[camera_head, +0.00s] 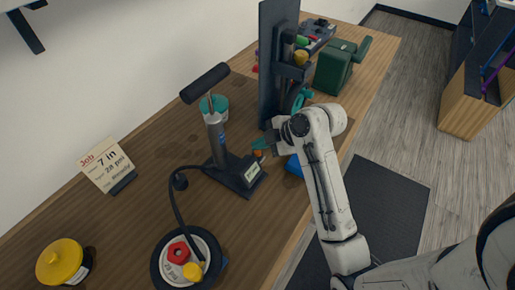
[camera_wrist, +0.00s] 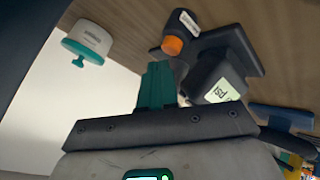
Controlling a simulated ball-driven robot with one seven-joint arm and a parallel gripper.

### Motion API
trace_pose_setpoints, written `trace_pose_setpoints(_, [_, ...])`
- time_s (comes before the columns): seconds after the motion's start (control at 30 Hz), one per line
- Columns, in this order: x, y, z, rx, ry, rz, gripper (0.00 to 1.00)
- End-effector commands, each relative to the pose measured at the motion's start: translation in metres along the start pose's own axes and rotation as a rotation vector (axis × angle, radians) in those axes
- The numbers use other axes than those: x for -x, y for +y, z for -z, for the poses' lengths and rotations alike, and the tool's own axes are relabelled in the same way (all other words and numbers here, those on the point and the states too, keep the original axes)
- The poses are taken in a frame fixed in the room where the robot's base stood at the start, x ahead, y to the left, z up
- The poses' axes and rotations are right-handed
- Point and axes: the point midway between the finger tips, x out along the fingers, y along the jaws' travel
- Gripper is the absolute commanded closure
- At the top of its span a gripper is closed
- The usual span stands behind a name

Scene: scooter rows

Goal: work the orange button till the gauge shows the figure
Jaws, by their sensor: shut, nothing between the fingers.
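The orange button (camera_wrist: 172,45) sits on the end of a small dark labelled housing in the wrist view. In the head view it is a small orange spot (camera_head: 258,153) beside the pump base. The gauge (camera_head: 252,172) is a pale display on the black base of the pump (camera_head: 217,140). In the wrist view the gauge (camera_wrist: 220,92) shows "psi"; its figure cannot be read. My gripper (camera_wrist: 157,68) has teal fingers, shut and empty, close to the button with a visible gap. In the head view my gripper (camera_head: 261,144) is just above the button.
A card (camera_head: 107,164) reads "7 in" and "28 psi". A hose (camera_head: 176,207) runs from the pump to a small wheel (camera_head: 160,268). A yellow-lidded jar (camera_head: 62,262) stands at left. A dark upright stand (camera_head: 270,60) and green machine (camera_head: 334,68) are behind my gripper.

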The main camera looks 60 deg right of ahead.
Motion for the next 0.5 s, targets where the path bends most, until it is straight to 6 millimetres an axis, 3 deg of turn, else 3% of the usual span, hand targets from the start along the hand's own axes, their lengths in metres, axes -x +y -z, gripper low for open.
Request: trace_pose_setpoints(0.5, [0.0066, 0.0052, 0.005, 0.001, 0.0, -0.001, 1.0])
